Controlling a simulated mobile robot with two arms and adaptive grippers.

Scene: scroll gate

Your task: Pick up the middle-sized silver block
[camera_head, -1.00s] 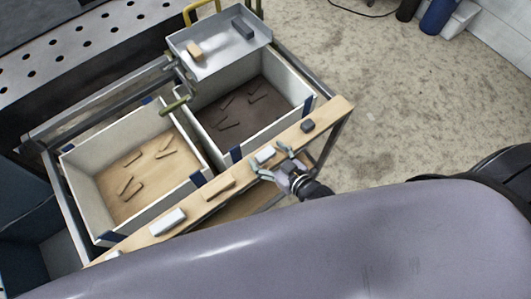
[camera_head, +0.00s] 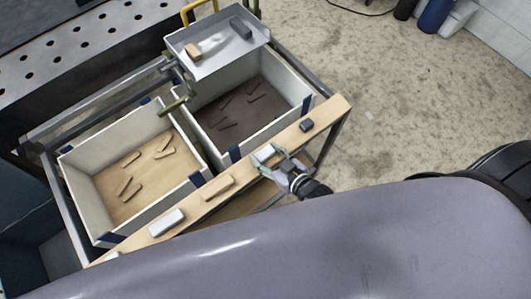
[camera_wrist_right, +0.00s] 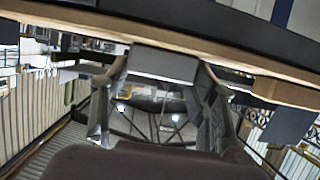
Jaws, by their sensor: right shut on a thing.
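A silver block (camera_head: 265,153) of middling size is on the wooden ledge (camera_head: 243,178) at the front of the bins. My right gripper (camera_head: 269,161) is at this block, shut on it, with a finger at each side. In the right wrist view, the block (camera_wrist_right: 163,64) sits between the two fingertips, under the ledge edge (camera_wrist_right: 150,37). I cannot tell whether it still touches the ledge. A larger silver block (camera_head: 167,222) lies further left on the ledge, and a small one (camera_head: 112,256) shows near its left end. My left gripper is not in view.
A tan block (camera_head: 218,187) and a dark block (camera_head: 306,125) are also on the ledge. Behind it stand a bin with a tan floor (camera_head: 83,197) and a bin with a dark floor (camera_head: 205,110). A metal tray (camera_head: 222,58) is at the back. Floor to the right is open.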

